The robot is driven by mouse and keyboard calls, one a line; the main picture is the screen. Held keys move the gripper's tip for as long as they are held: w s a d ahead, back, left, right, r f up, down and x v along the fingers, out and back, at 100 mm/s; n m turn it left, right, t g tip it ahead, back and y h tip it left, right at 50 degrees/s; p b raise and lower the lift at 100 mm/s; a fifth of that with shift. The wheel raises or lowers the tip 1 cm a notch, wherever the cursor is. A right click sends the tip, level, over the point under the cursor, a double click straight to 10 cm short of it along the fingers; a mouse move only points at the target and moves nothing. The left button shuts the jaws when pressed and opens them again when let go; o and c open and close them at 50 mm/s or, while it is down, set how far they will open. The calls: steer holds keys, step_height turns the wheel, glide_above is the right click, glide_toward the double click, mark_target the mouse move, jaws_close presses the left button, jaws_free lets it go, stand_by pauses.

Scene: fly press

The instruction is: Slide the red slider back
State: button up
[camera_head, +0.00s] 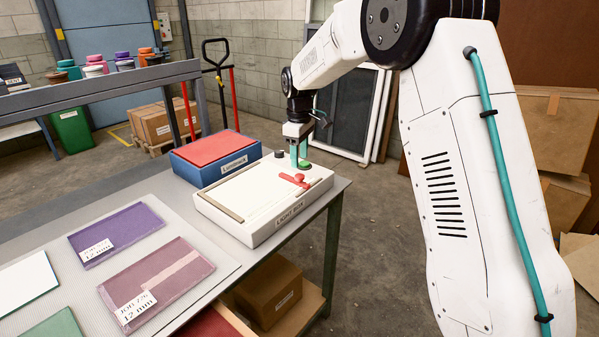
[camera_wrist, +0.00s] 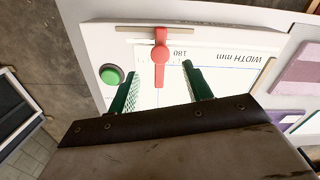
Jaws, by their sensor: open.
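The red slider (camera_head: 296,180) lies across the right part of the white light box (camera_head: 262,234). In the wrist view the slider (camera_wrist: 160,60) is a red bar with a round knob, beside the printed "180" of a "WIDTH mm" scale. My gripper (camera_head: 299,156) is at the far right end of the light box. In the wrist view my gripper (camera_wrist: 161,78) is open, with one green finger on each side of the slider's lower end. Nothing is gripped. I cannot tell whether a finger touches the slider.
A round green button (camera_wrist: 111,75) sits close to the left finger. A blue box with a red lid (camera_head: 218,150) stands behind the light box. Coloured glass sheets (camera_head: 117,232) lie on the table to the left. The bench's right edge is near the light box.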

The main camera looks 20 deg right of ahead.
mark_target(300, 175)
step_height(300, 175, down, 6)
stand_by(0.4)
